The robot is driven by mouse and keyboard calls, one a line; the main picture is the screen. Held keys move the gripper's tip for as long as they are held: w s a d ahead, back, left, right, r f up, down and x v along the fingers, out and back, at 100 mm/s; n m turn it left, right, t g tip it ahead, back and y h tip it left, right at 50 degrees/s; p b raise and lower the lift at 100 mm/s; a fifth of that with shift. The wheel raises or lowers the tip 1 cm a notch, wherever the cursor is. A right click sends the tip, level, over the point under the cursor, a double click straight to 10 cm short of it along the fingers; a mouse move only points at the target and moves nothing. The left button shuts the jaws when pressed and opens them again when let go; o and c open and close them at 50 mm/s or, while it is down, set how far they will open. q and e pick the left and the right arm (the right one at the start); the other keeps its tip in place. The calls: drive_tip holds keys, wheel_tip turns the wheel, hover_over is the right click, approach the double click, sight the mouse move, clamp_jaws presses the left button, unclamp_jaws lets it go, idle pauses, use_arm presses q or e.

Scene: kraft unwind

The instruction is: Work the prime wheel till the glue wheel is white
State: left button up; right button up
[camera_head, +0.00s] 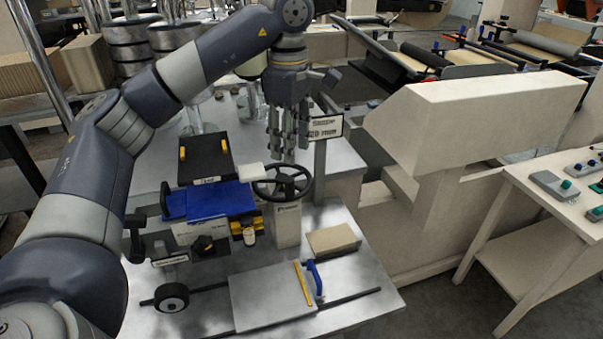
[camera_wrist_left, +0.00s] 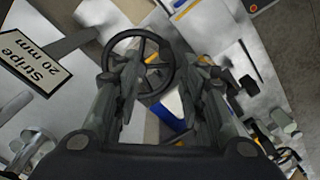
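A black spoked handwheel, which I take to be the prime wheel (camera_head: 283,182), stands on a pale post with a small label. It also shows in the left wrist view (camera_wrist_left: 171,67), beyond the fingers. My left gripper (camera_head: 289,146) points down just above the handwheel, apart from it as far as I can see. In the left wrist view the gripper (camera_wrist_left: 162,78) has its fingers apart and nothing between them. A small dark wheel with a pale hub (camera_head: 172,297), perhaps the glue wheel, sits at the front left of the metal table; its rim looks black. My right gripper is not in view.
A blue-topped unit (camera_head: 208,201) stands left of the handwheel, with a black box (camera_head: 205,158) behind it. A "Stripe 20 mm" sign (camera_head: 327,127) stands behind right. A grey plate (camera_head: 272,297) and a cardboard block (camera_head: 332,239) lie in front. A control desk (camera_head: 560,190) is far right.

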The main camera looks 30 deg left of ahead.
sight(289, 179)
use_arm(q)
drive_tip(key=f, duration=0.1)
drive_tip(key=s+f, duration=0.1)
drive_tip(key=f, duration=0.2)
drive_tip(key=shift+s+f, duration=0.25)
drive_tip(key=shift+f, duration=0.1)
drive_tip(key=f, duration=0.3)
drive_tip(key=shift+w+f+p, duration=0.1)
drive_tip(key=shift+w+p, duration=0.15)
drive_tip(key=shift+p, duration=0.1)
wheel_tip(289, 179, down, 2)
drive_tip(key=shift+f, duration=0.2)
drive_tip(key=shift+c, duration=1.1)
clamp_jaws()
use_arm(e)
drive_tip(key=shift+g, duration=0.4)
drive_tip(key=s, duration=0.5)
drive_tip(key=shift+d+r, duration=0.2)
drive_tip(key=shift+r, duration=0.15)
